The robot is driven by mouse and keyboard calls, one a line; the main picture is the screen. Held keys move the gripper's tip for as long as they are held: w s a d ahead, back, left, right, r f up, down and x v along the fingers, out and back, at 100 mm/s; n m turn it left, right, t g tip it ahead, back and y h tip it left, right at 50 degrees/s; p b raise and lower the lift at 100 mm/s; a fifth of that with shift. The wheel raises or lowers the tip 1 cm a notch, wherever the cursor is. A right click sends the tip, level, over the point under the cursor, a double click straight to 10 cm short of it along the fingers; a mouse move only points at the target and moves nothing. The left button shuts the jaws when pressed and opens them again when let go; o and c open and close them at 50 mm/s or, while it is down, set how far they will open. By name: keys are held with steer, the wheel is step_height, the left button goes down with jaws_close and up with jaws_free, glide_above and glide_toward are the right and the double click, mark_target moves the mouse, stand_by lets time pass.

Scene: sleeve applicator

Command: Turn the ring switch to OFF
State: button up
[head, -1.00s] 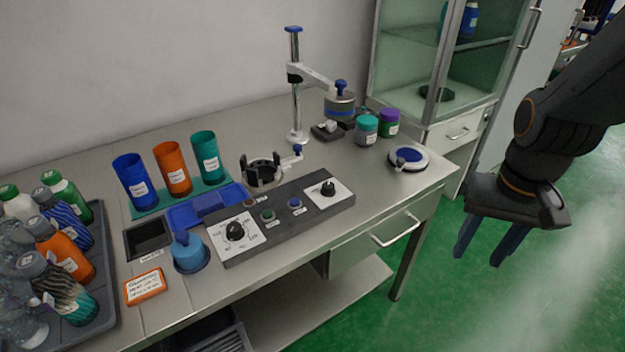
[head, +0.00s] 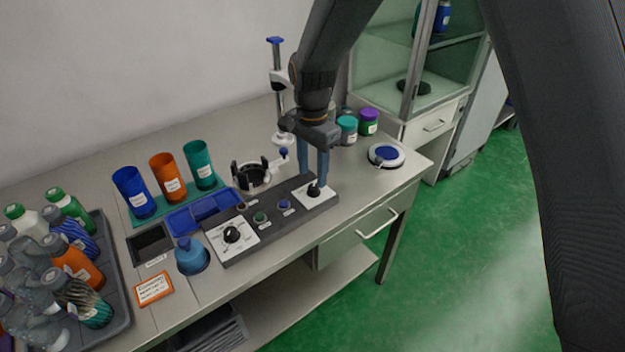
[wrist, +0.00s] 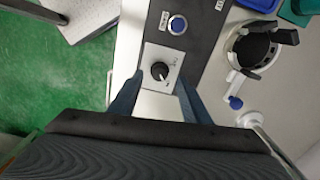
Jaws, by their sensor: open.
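A dark panel (head: 272,222) on the bench carries two black knobs on white plates. The right-hand knob (head: 314,191) is under my gripper (head: 314,178); I take it as the ring switch, though its label is too small to read. In the wrist view this knob (wrist: 160,71) shows between and just beyond the fingertips of my gripper (wrist: 159,82). My gripper is open and points down, one finger to each side. I cannot tell whether either finger touches the knob. The left-hand knob (head: 232,235) is clear of my gripper.
A blue button (head: 284,204) and a green button (head: 260,218) sit between the knobs. Behind the panel stands a black clamp ring (head: 250,177). A post stand (head: 279,95) and lidded jars (head: 347,130) are close behind my gripper. A round blue-and-white piece (head: 386,155) lies to the right.

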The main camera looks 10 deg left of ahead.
mark_target(313, 187)
steer(key=shift+f+p, duration=0.45)
steer(key=shift+f, duration=1.7)
steer(key=c, duration=1)
